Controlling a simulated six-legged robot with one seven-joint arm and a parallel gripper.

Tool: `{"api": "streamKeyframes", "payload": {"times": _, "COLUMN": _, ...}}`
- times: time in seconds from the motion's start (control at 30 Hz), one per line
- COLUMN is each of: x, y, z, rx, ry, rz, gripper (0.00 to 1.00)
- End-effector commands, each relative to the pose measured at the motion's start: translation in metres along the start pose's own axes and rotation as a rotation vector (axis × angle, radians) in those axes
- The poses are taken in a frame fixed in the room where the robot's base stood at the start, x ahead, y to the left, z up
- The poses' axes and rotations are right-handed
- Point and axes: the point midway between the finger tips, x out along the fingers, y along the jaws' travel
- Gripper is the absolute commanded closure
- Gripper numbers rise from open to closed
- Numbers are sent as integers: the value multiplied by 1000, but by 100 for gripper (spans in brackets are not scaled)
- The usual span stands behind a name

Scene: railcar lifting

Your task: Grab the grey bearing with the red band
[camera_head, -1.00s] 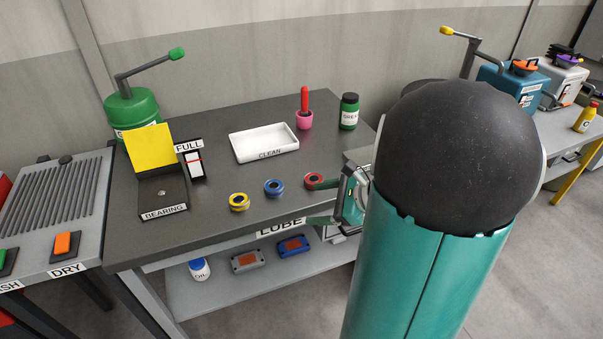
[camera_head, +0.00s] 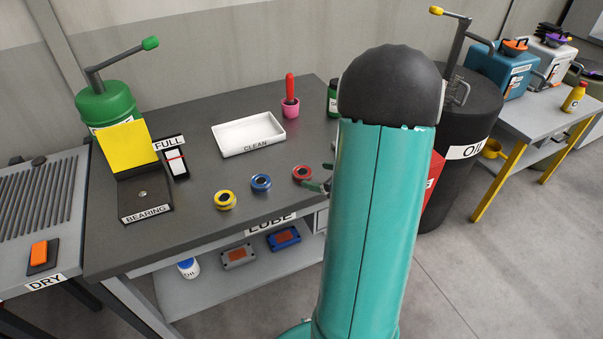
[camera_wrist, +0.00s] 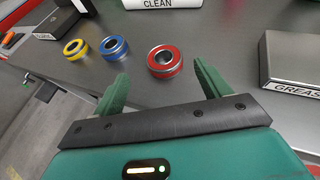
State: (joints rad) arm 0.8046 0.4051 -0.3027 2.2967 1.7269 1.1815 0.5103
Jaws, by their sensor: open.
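The grey bearing with the red band (camera_head: 302,173) lies flat on the dark table near its front edge. In the wrist view the red-banded bearing (camera_wrist: 165,61) sits ahead of and between the two green fingers of my gripper (camera_wrist: 160,85). The fingers are spread apart with nothing between them. In the head view my gripper (camera_head: 322,186) shows only partly beside the bearing's right side; my arm hides the rest. A blue-banded bearing (camera_head: 261,183) and a yellow-banded bearing (camera_head: 225,200) lie to the left in a row.
A white CLEAN tray (camera_head: 248,134) lies behind the bearings. A pink cup with a red-handled tool (camera_head: 290,106) stands at the back. A grey GREASE box (camera_wrist: 292,60) is at the right in the wrist view. A BEARING stand (camera_head: 143,197) is at the left.

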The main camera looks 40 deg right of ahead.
Motion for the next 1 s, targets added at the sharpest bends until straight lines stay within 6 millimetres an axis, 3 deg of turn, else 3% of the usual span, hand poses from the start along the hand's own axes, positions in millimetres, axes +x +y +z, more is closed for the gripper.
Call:
{"api": "streamKeyframes", "payload": {"times": 0.6, "x": 76, "y": -6, "z": -1, "rx": -3, "ry": 0, "rz": 5, "gripper": 24}}
{"api": "streamKeyframes", "payload": {"times": 0.87, "x": 79, "y": -6, "z": 0, "rx": -3, "ry": 0, "rz": 5, "gripper": 24}}
{"api": "streamKeyframes", "payload": {"times": 1.0, "x": 79, "y": -6, "z": 0, "rx": -3, "ry": 0, "rz": 5, "gripper": 52}}
